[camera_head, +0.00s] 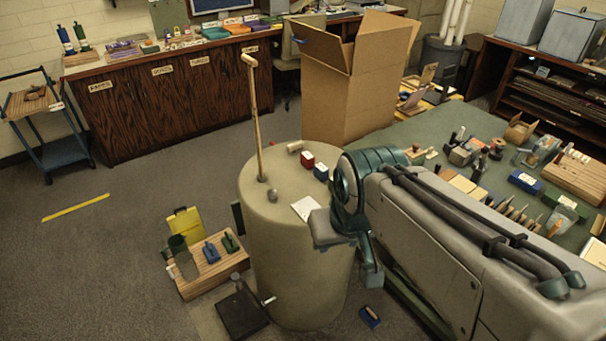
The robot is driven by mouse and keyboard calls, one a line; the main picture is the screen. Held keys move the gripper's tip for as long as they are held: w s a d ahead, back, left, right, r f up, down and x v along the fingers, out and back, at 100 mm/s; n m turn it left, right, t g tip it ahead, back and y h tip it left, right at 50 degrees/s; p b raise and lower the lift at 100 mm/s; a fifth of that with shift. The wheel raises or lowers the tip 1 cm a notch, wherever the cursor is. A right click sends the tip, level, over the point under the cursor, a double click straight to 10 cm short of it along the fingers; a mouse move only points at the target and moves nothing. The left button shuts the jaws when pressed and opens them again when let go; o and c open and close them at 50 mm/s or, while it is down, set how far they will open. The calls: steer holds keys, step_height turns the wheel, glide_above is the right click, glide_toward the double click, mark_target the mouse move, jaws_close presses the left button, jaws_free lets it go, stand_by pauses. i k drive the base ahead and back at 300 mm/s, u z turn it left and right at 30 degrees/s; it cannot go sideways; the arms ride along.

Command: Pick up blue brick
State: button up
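A small blue brick (321,172) lies on the flat top of the wide beige drum, next to a small red brick (307,161). My arm reaches in from the right and bends down at the drum's right side. My gripper (371,273) seems to hang low beside the drum, below its top and apart from the blue brick. Its fingers are too small and dark to tell open from shut. Another blue block (369,317) lies on the floor near the drum's base, and a larger blue box (525,182) lies on the green table.
The drum (290,260) also bears an upright wooden-handled tool (256,120), a white card (305,208) and small pieces. A cardboard box (340,95) stands behind it. The green table (425,125) at right is cluttered. A wooden tray (205,277) lies left; floor beyond is open.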

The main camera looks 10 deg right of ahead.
mark_target(321, 172)
steer(key=i, duration=1)
steer(key=z, duration=0.5)
